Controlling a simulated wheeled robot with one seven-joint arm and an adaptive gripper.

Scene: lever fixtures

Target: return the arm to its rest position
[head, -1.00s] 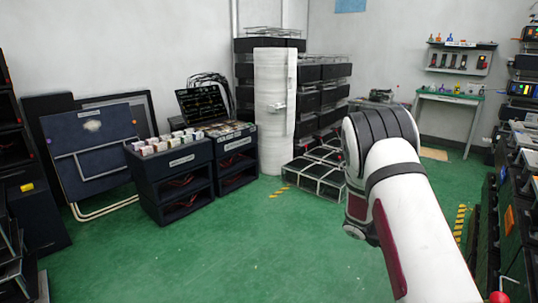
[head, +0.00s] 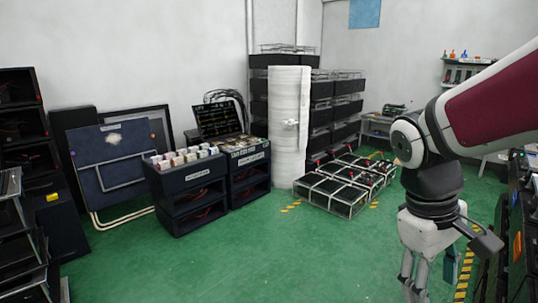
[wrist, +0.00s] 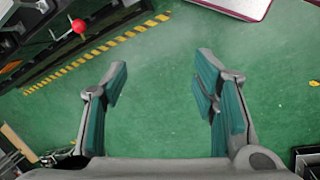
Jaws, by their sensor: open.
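My arm (head: 490,100) comes in from the right edge in the head view and bends down at the elbow. My gripper (head: 428,280) hangs low at the right, pointing down, with its tips near the bottom edge of the picture. In the wrist view my gripper (wrist: 160,72) has its two teal-padded fingers wide apart, with only green floor between them. It is open and holds nothing. A red ball knob (wrist: 79,26) shows at the upper left of the wrist view, on a dark fixture, apart from the fingers.
Dark equipment (head: 520,215) with a yellow-striped floor edge (head: 466,268) stands close right of my gripper. Low wire-framed boxes (head: 330,193), a white wrapped column (head: 289,120) and dark bins (head: 186,190) stand farther back. The green floor (head: 270,260) in the middle is clear.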

